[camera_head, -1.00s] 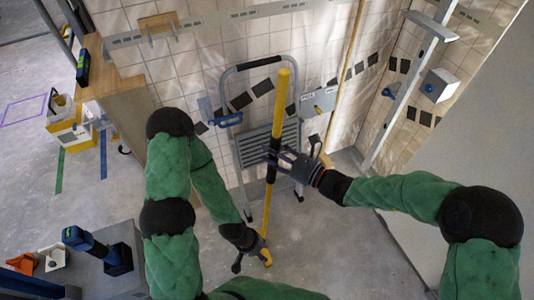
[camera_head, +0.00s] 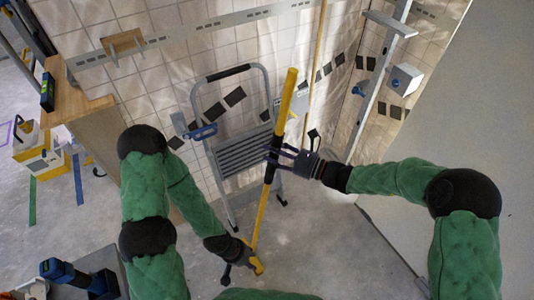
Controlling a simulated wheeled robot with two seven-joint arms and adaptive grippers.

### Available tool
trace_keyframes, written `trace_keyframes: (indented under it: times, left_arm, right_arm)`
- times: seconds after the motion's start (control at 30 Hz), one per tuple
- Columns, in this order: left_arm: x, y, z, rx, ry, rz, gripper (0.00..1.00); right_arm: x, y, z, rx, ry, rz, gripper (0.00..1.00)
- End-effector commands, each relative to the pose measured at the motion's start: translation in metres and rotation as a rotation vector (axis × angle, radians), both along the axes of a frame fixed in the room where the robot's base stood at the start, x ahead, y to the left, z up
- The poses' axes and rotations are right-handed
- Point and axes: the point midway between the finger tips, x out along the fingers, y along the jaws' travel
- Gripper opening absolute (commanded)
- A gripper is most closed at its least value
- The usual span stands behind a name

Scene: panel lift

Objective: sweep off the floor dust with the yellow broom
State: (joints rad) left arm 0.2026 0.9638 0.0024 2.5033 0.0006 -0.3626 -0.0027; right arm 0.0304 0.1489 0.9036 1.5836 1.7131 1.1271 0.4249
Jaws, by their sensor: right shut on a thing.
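The yellow broom (camera_head: 262,214) is a long yellow pole with a black middle section, leaning with its top to the right in front of the step ladder. My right gripper (camera_head: 275,158) is shut on the black section of the broom. My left gripper (camera_head: 243,266) is low, at the yellow lower end of the pole. A dark finger shows to the left of the pole there, but its grip is unclear. The broom's bristles are not visible. The grey floor (camera_head: 325,250) has faint pale marks; I cannot tell whether they are dust.
A grey folding step ladder (camera_head: 241,153) stands against the tiled wall (camera_head: 163,79) behind the broom. A wooden counter (camera_head: 72,93) is at left, and a dark bench with a blue tool (camera_head: 57,270) at lower left. A large grey panel (camera_head: 455,130) is at right. Floor between is open.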

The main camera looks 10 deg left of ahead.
Motion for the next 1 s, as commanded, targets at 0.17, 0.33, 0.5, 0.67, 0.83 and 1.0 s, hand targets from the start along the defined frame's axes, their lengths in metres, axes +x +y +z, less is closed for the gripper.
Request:
trace_keyframes:
  times: [0.17,0.33,0.5,0.67,0.83,1.0]
  left_arm:
    - [0.0,0.0,0.0,0.0,0.0,0.0,0.4]
    - [0.0,0.0,0.0,0.0,0.0,0.0,0.4]
    - [0.0,0.0,0.001,0.0,0.0,0.0,0.4]
    - [0.0,0.0,0.001,0.0,0.0,0.0,0.4]
    - [0.0,0.0,0.001,0.0,0.0,0.0,0.4]
    - [0.0,0.0,0.001,0.0,0.0,0.0,0.4]
  right_arm:
    - [0.009,-0.013,-0.004,-0.021,-0.018,0.0,0.0]
    - [0.018,-0.024,-0.003,-0.022,-0.021,-0.001,0.0]
    - [0.027,-0.036,-0.002,-0.022,-0.026,-0.003,0.0]
    - [0.035,-0.046,-0.001,-0.023,-0.027,-0.003,0.0]
    - [0.043,-0.057,0.0,-0.022,-0.029,-0.002,0.0]
    - [0.051,-0.069,0.0,-0.023,-0.028,-0.002,0.0]
